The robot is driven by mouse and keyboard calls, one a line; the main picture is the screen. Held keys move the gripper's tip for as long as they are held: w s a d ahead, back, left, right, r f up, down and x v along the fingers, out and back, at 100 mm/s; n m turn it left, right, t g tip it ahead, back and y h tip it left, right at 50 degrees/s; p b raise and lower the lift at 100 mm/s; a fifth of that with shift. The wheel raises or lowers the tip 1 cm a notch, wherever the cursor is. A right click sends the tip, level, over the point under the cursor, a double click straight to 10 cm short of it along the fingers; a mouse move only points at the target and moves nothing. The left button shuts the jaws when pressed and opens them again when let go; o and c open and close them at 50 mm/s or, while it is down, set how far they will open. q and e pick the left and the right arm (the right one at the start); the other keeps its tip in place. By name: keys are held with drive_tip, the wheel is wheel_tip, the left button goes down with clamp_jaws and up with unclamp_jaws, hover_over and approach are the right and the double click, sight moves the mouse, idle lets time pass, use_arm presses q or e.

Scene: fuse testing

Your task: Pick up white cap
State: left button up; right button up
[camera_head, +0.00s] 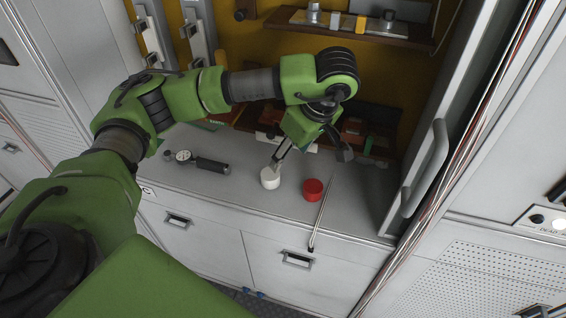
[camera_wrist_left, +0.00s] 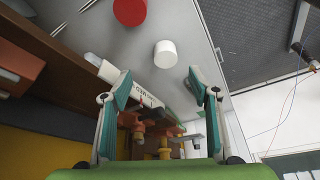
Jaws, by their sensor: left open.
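The white cap (camera_head: 270,178) stands on the grey counter near its front edge, left of the red cap (camera_head: 313,189). My left gripper (camera_head: 311,155) is open and empty, just behind the two caps, with one finger close to the white cap. In the left wrist view the white cap (camera_wrist_left: 165,54) lies beyond the open fingertips (camera_wrist_left: 158,82), between their lines and not gripped. The red cap also shows at that view's top edge (camera_wrist_left: 130,11). My right gripper is not in view.
A dial gauge (camera_head: 197,161) lies on the counter to the left. A thin metal rod (camera_head: 322,212) lies right of the red cap. A shelf (camera_head: 345,32) with small parts is above at the back. An open door with a handle (camera_head: 425,168) bounds the right side.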

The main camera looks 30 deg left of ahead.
use_arm(q)
approach(273, 176)
wheel_tip(273, 176, down, 2)
drive_tip(key=x, duration=0.1)
drive_tip(key=b+x, duration=0.1)
drive_tip(key=shift+w+a+f, duration=0.1)
drive_tip(key=shift+a+f, duration=0.05)
drive_tip(key=shift+a, duration=0.15)
drive_tip(key=shift+a+f, duration=0.15)
drive_tip(key=shift+f, duration=0.1)
drive_tip(key=shift+f+b, duration=0.3)
drive_tip(key=x, duration=0.4)
drive_tip(key=shift+a, duration=0.25)
drive_tip(key=shift+a+f, duration=0.1)
drive_tip(key=shift+f, duration=0.15)
drive_tip(key=c, duration=0.9)
drive_tip(key=shift+o, duration=0.2)
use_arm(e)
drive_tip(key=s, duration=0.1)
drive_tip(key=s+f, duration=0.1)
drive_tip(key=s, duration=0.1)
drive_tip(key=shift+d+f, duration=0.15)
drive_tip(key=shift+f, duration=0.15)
